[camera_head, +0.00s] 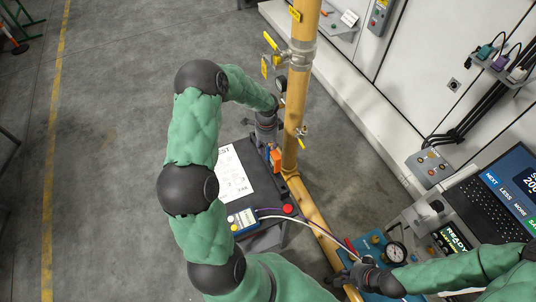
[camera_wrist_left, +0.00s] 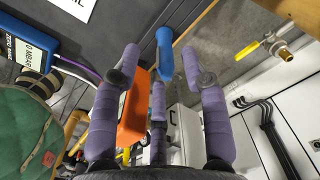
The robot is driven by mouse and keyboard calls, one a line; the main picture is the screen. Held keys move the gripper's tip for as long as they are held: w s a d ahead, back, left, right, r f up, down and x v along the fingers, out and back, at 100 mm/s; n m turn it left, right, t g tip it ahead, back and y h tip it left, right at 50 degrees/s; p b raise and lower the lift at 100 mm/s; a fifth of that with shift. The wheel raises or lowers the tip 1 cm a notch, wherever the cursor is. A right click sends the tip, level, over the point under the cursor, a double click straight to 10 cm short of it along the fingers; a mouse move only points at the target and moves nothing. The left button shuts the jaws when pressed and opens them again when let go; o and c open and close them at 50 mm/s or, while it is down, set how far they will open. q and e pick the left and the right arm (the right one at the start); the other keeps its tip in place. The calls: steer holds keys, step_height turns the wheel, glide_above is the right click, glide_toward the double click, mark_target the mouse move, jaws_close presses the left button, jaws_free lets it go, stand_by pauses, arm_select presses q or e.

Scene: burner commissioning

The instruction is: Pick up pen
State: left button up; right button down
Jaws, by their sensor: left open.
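My left gripper (camera_head: 268,140) reaches down beside the yellow pipe at the far edge of the dark bench. In the left wrist view its purple-wrapped fingers (camera_wrist_left: 163,66) are spread apart. A short blue rounded stick (camera_wrist_left: 164,50), which may be the pen, stands between the fingertips, with no clear contact. An orange block (camera_wrist_left: 133,112) lies just left of it, partly behind a finger; it also shows in the head view (camera_head: 277,158). I cannot tell whether the stick sits in the block. My right gripper (camera_head: 352,275) is at the lower right, by a pale hose; its finger closure is unclear.
The yellow pipe (camera_head: 299,90) with valves stands close to my left gripper. A gauge (camera_head: 396,252) and laptop (camera_head: 490,195) are at right. Floor is open left.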

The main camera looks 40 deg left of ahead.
mark_target(268, 152)
arm_select(q)
steer(key=f, duration=0.1)
steer(key=f+b, duration=0.1)
steer(key=f, duration=0.1)
steer(key=f+b, duration=0.1)
steer(key=f, duration=0.1)
steer(key=shift+w, duration=0.3)
steer(key=shift+c, duration=0.3)
jaws_close()
